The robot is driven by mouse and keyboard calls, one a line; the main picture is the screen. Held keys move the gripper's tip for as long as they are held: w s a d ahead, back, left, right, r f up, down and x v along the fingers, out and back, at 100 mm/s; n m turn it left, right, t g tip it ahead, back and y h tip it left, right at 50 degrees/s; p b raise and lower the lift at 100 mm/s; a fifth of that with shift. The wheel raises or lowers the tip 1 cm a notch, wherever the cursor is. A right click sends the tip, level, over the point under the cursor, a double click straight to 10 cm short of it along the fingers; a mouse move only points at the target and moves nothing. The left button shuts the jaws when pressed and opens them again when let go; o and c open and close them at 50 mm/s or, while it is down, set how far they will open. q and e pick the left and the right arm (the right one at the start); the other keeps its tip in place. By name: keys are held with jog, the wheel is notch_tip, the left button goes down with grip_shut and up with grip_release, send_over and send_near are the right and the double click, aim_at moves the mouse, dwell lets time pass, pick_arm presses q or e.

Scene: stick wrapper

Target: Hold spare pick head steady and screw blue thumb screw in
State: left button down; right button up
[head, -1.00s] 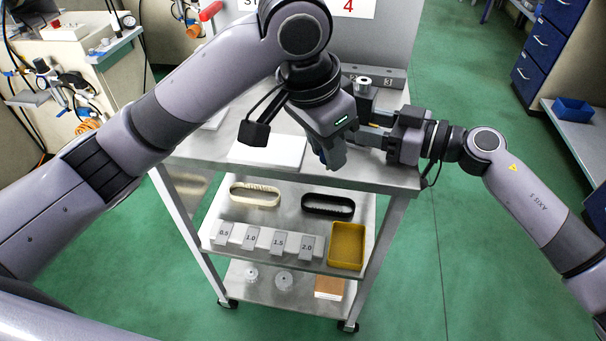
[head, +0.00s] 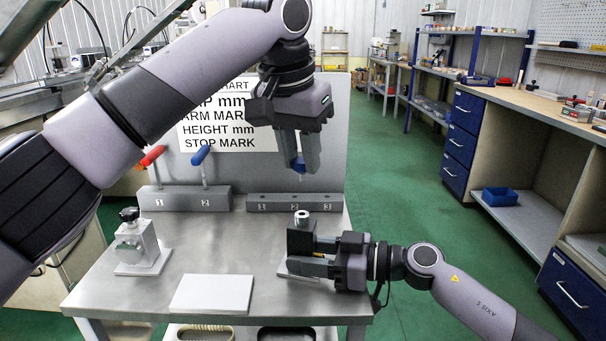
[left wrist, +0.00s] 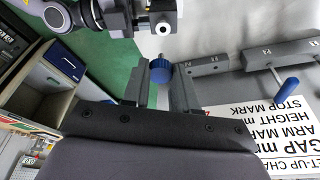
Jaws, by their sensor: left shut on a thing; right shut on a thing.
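In the head view my left gripper (head: 299,160) points down above the right part of the table, shut on the blue thumb screw (head: 299,164). The screw's round blue head also shows between the fingers in the left wrist view (left wrist: 160,71). The spare pick head (head: 301,238) is a dark block with a silver ring on top (head: 301,216). It is held upright in my right gripper (head: 308,256), which comes in from the right and is shut on it. The screw is above the pick head, apart from it. The ring with its dark hole shows in the left wrist view (left wrist: 163,28).
Behind stand a grey block with red and blue handled tools (head: 184,198) and a grey block numbered 1 to 3 (head: 294,202). A knobbed stand (head: 140,245) is at left. A white plate (head: 213,294) lies at the front. A chart panel (head: 335,120) rises behind.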

aim_at(298, 172)
dwell(0.5)
pick_arm(q)
jog(key=shift+f, duration=2.5)
jog(key=shift+f, duration=0.95)
dwell(1.2)
jog(key=m, duration=0.3)
jog(key=shift+m+g+h, duration=0.4)
jog(key=m+g, duration=0.1)
jog(key=m, duration=0.4)
jog(key=shift+d+h, duration=0.1)
jog(key=shift+h, duration=0.2)
jog(key=m+g, duration=0.1)
jog(key=m, duration=0.2)
jog(key=shift+s+m, duration=0.1)
jog(key=shift+m, duration=0.2)
jog(key=m+g, duration=0.1)
jog(key=m, duration=0.4)
